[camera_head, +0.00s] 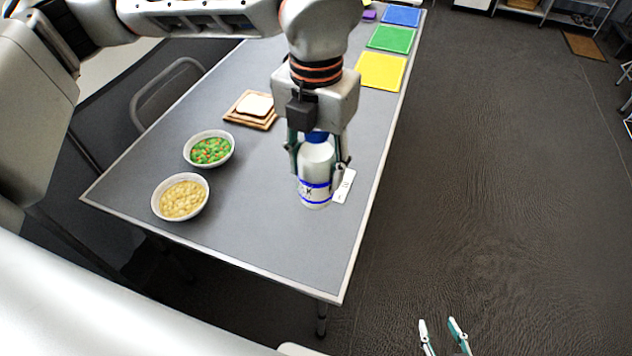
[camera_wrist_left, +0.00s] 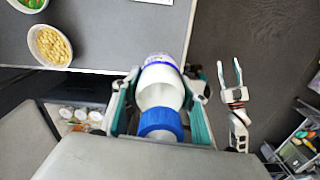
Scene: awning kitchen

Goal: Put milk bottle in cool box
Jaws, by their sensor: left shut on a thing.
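The milk bottle (camera_head: 316,170) is white with blue bands and a blue cap. My left gripper (camera_head: 318,160) is shut around its upper part from above, and the bottle looks upright over the grey table. I cannot tell whether its base touches the tabletop. In the left wrist view the bottle (camera_wrist_left: 161,88) sits between the fingers, cap nearest the camera. My right gripper (camera_head: 444,336) is open and empty, low over the floor beyond the table's right side; it also shows in the left wrist view (camera_wrist_left: 230,80). I cannot make out a cool box for certain in either view.
On the table (camera_head: 265,215) stand a bowl of yellow food (camera_head: 181,197), a bowl of peas and carrots (camera_head: 209,150) and bread on a wooden board (camera_head: 251,109). Yellow (camera_head: 380,71), green (camera_head: 391,38) and blue (camera_head: 401,16) mats lie farther back. A chair (camera_head: 165,92) stands at left. The right floor is clear.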

